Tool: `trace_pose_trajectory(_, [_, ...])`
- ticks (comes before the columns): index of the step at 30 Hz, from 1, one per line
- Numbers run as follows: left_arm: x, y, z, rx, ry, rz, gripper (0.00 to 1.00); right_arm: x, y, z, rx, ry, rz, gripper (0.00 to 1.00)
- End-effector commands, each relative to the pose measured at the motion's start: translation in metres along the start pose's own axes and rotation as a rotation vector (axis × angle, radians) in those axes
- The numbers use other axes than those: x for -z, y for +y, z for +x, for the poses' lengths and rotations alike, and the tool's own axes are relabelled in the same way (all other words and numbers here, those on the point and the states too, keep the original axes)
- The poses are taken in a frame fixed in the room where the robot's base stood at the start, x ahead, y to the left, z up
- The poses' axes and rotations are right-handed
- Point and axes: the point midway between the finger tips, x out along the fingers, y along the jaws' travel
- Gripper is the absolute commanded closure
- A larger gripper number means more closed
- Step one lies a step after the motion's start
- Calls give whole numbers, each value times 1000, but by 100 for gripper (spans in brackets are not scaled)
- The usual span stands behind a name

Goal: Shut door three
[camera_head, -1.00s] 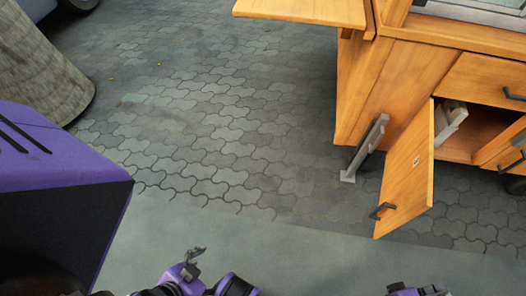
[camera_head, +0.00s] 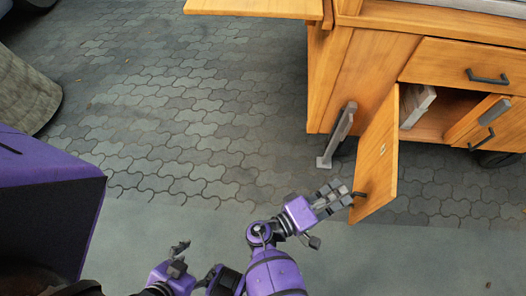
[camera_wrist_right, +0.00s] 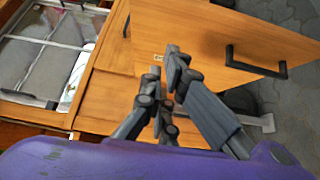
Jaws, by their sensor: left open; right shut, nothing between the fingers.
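A wooden cabinet door (camera_head: 378,165) stands swung open at the left of the cart's lower compartment (camera_head: 440,115). It carries a small label plate, too small to read, and a dark handle near its free edge. My right gripper (camera_head: 338,196) is shut and empty close to that edge, by the handle; contact cannot be told. In the right wrist view, the shut fingers (camera_wrist_right: 168,82) are in front of the wooden panel (camera_wrist_right: 215,50), with a dark bar handle (camera_wrist_right: 255,65) to their right. My left gripper (camera_head: 180,248) is open and empty, low over the floor.
The wooden cart has a drawer (camera_head: 470,70) above the compartment and another handled front (camera_head: 500,125) to the right. A grey leg (camera_head: 338,138) stands left of the door. A side shelf (camera_head: 255,8) juts left. The paved floor (camera_head: 180,120) is clear.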

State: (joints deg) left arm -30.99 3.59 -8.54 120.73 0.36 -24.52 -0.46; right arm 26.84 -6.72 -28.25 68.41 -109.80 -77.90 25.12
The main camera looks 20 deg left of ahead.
Motion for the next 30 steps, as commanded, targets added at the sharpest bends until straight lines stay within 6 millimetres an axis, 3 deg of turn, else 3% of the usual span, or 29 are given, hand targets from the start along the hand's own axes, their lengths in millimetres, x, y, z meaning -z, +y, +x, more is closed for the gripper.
trace_pose_trajectory(6, [6, 1, -2, -2, 8, 3, 33, -2, 1, 46, -1, -1, -1, 100])
trace_pose_trajectory(10, [7, 0, -6, -1, 9, 6, 33, -18, 1, 59, -1, -1, -2, 100])
trace_pose_trajectory(30, [1, -1, -12, 1, -4, 6, 33, -34, 0, 72, 0, -1, -1, 100])
